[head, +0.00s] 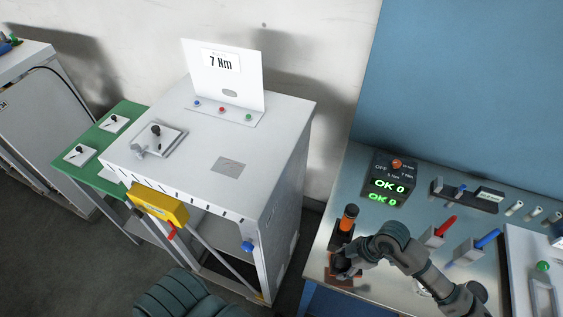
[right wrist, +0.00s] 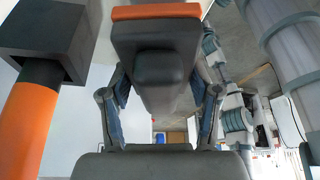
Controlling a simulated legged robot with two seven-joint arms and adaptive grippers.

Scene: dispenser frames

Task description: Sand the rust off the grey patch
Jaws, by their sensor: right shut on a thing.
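The grey patch (head: 228,166) is a small flat square with faint marks on top of the white cabinet (head: 285,118); I cannot make out rust on it at this size. My right gripper (head: 343,264) is at the left front of the metal bench. It is shut on the dark handle of a sanding block with an orange edge (right wrist: 155,13). In the head view, the block's orange-brown base (head: 334,281) shows under the fingers, and I cannot tell whether it touches the bench. The patch is up and left, well away from this gripper. My left gripper is not in view.
An orange and black tool (head: 348,218) stands close behind my right gripper. A black box reading OK 0 (head: 387,182), a red-handled tool (head: 444,227) and a blue-handled tool (head: 480,242) are on the bench (head: 350,178). A gap separates bench and cabinet. An upright white sign (head: 220,75) stands behind the patch.

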